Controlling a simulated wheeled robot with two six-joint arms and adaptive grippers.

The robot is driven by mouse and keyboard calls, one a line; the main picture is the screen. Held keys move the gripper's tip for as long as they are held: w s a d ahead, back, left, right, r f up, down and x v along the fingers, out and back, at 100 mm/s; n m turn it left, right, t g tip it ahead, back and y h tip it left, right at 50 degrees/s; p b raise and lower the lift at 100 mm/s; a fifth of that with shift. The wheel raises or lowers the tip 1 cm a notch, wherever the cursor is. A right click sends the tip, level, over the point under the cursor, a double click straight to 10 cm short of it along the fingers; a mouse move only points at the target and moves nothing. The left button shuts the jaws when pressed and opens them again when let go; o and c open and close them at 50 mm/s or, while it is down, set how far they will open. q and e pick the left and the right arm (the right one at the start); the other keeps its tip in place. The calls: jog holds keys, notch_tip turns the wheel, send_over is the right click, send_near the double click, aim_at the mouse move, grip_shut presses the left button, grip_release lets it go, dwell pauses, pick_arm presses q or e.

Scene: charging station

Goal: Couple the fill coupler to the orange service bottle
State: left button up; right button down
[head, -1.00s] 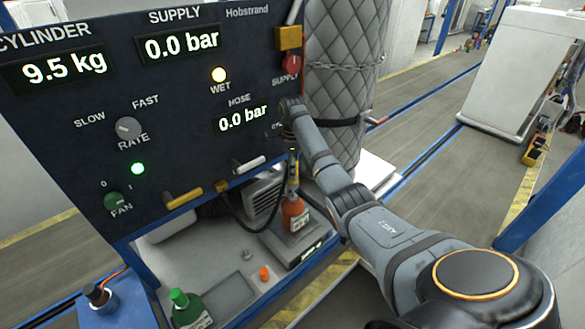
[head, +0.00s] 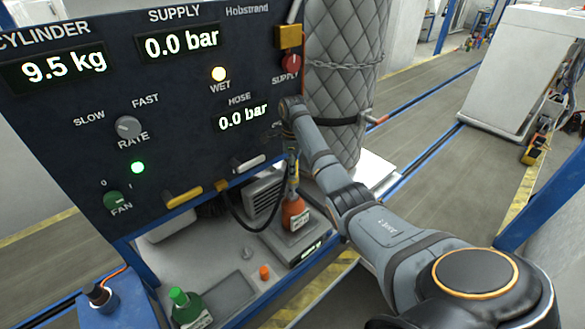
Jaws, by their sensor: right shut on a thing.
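The orange service bottle (head: 295,214) stands upright on a scale under the panel's right part. My right arm reaches in from the lower right, and my right gripper (head: 292,176) points down right above the bottle's neck. It is small and dark in this view, shut on the fill coupler (head: 293,187), a slim piece with a yellowish part. The black hose (head: 236,213) loops from below the panel toward it. The coupler is in line with the bottle top; I cannot tell whether it is seated. My left gripper is out of view.
The control panel (head: 180,110) stands close behind the gripper. The scale (head: 296,246) carries the bottle. A green bottle (head: 186,306), a grey mat (head: 230,291) and a small orange cap (head: 264,272) are on the bench. A quilted cylinder (head: 342,80) stands at the right behind my arm.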

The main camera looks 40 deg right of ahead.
jog(key=shift+f+b, duration=0.55)
jog(key=shift+f, duration=1.85)
jog(key=c, duration=0.9)
grip_release()
jog(key=shift+c, duration=0.2)
notch_tip(320, 180, up, 8)
jog(key=shift+f, duration=0.25)
